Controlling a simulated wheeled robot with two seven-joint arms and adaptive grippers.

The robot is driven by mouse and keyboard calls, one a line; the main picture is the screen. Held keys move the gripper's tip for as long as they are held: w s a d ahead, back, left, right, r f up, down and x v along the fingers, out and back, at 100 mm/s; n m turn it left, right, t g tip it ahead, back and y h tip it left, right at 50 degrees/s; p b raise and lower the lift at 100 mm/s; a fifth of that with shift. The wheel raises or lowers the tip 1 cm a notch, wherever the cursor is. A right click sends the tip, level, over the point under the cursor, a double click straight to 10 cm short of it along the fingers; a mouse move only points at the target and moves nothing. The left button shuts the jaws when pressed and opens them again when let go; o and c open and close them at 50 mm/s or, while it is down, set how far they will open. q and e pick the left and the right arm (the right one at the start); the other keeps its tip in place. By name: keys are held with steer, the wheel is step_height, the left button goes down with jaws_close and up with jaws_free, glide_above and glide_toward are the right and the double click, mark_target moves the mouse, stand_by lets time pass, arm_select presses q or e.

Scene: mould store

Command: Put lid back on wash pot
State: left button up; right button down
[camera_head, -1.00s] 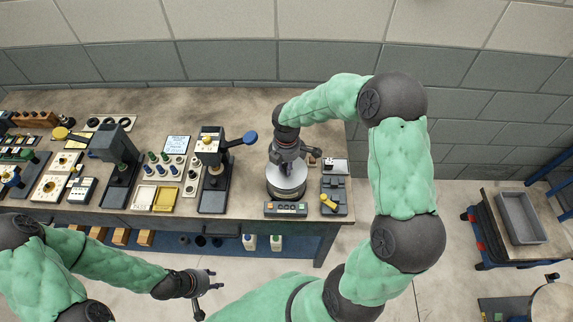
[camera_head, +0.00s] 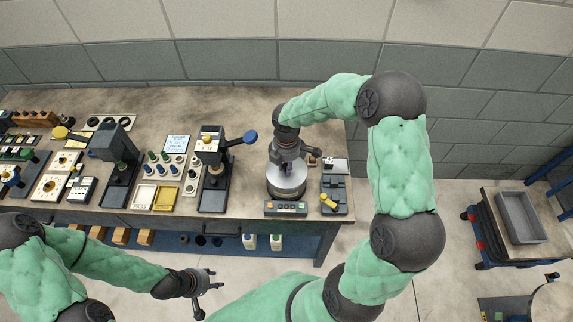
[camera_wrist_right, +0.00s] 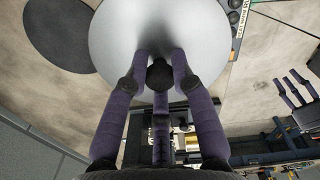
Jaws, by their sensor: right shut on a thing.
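The silver wash pot (camera_head: 286,189) stands near the right end of the bench, behind a small panel with coloured buttons. My right gripper (camera_head: 287,158) is above it, pointing down. In the right wrist view its fingers (camera_wrist_right: 160,74) are closed around a dark round knob on the broad grey lid (camera_wrist_right: 125,40). The lid is over the pot; I cannot tell whether it rests on the rim or hangs just above. My left gripper (camera_head: 213,282) is open and empty, in front of the bench and away from the pot.
A grey block with a yellow lever (camera_head: 329,201) stands close right of the pot. A lever press (camera_head: 213,160) stands to its left, with yellow and white trays (camera_head: 166,198) beyond. A dark round patch (camera_wrist_right: 72,35) lies beside the lid in the wrist view.

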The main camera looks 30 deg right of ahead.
stand_by(0.4)
steer(key=shift+c, duration=2.4)
jaws_free()
steer(key=shift+r, duration=0.1)
steer(key=shift+r+p, duration=2.8)
steer(key=shift+r, duration=0.6)
jaws_close()
steer(key=shift+f+b, duration=1.8)
steer(key=shift+f, duration=0.85)
